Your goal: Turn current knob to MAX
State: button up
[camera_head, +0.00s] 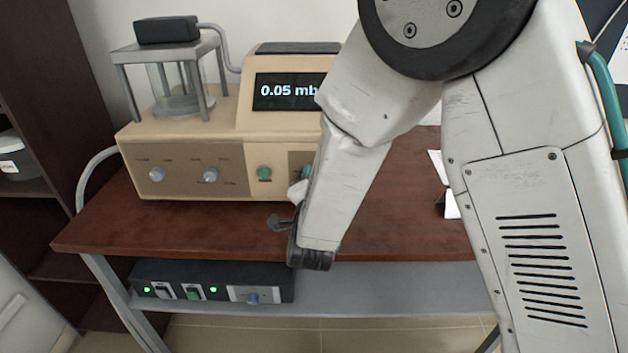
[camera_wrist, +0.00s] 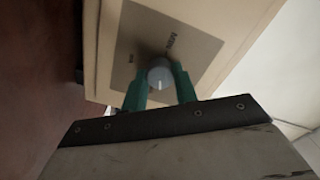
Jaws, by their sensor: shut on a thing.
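In the wrist view a round grey knob (camera_wrist: 159,76) with a pale pointer line sits on a brown label panel (camera_wrist: 190,42) of a beige housing. My gripper (camera_wrist: 160,80) has its two green fingers on either side of the knob and is shut on it. The pointer line runs down toward the gripper's base.
Two other grey knobs (camera_head: 157,174) and a green button (camera_head: 264,173) are on the instrument's front. A glass chamber (camera_head: 175,88) stands on top. A black box (camera_head: 212,281) with green lights sits on the shelf under the brown table (camera_head: 90,238).

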jog(key=shift+m, duration=2.2)
jog(key=o, duration=1)
jog(key=shift+c, duration=0.2)
jog(key=s, duration=0.7)
jog(key=shift+s, duration=0.4)
